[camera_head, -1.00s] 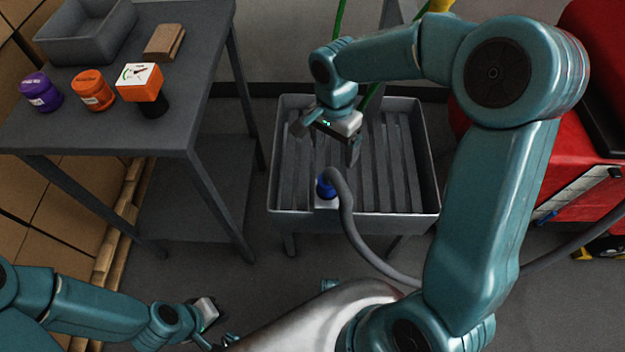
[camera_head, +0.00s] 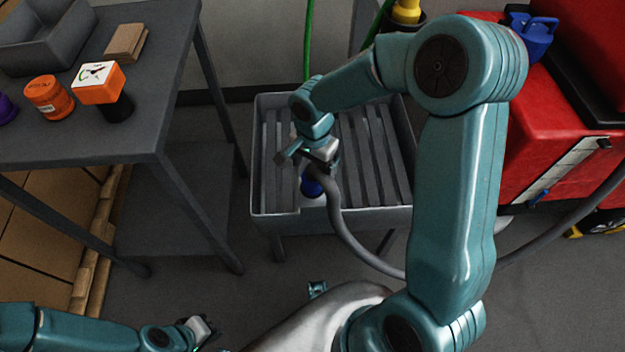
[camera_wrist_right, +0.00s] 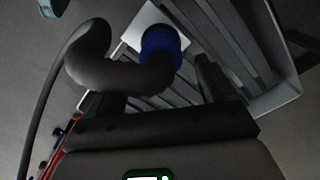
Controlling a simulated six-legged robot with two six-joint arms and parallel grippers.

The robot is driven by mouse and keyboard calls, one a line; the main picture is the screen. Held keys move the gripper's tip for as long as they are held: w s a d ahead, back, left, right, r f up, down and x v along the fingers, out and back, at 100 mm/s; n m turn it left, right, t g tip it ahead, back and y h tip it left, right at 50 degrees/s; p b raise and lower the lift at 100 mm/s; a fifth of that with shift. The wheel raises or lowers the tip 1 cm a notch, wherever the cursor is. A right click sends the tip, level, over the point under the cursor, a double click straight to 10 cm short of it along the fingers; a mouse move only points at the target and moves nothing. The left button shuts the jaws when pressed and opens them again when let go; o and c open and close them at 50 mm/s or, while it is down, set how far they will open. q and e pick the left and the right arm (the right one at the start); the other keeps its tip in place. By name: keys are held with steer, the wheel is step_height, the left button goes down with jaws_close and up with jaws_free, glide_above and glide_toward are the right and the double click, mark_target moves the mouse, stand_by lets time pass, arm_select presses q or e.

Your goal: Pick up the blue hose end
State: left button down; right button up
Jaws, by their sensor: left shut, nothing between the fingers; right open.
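The blue hose end (camera_head: 311,187) stands at the near edge of the grey slatted basin, and its grey hose (camera_head: 335,215) bends over from the top. In the right wrist view the blue collar (camera_wrist_right: 161,43) sits ahead of the fingers, against a white patch. The hose bend (camera_wrist_right: 105,72) crosses in front of the left-hand finger there. My right gripper (camera_head: 306,166) is open, close above and beside the hose end; whether it touches is unclear. My left gripper (camera_head: 208,328) is shut and empty, low at the bottom left, away from the basin.
The grey basin (camera_head: 258,170) has raised walls around its slats. A dark table (camera_head: 130,135) at left holds an orange jar (camera_head: 50,97), an orange-and-black gauge (camera_head: 99,84), a brown block (camera_head: 125,42) and a grey bin (camera_head: 45,45). A red machine (camera_head: 550,140) stands at right.

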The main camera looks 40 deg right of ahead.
mark_target(313, 176)
step_height(313, 176, down, 5)
steer(key=shift+a+r+b, duration=0.1)
steer(key=shift+b, duration=0.35)
steer(key=c, duration=1.3)
step_height(313, 176, up, 23)
steer(key=p, duration=0.7)
steer(key=s+a+b, duration=0.1)
steer(key=s, duration=0.1)
steer(key=s+a, duration=0.2)
steer(key=s, duration=0.1)
steer(key=s+a+b, duration=0.1)
steer(key=s+a, duration=0.1)
steer(key=s, duration=0.1)
steer(key=shift+s+b, duration=0.15)
steer(key=shift+b, duration=0.15)
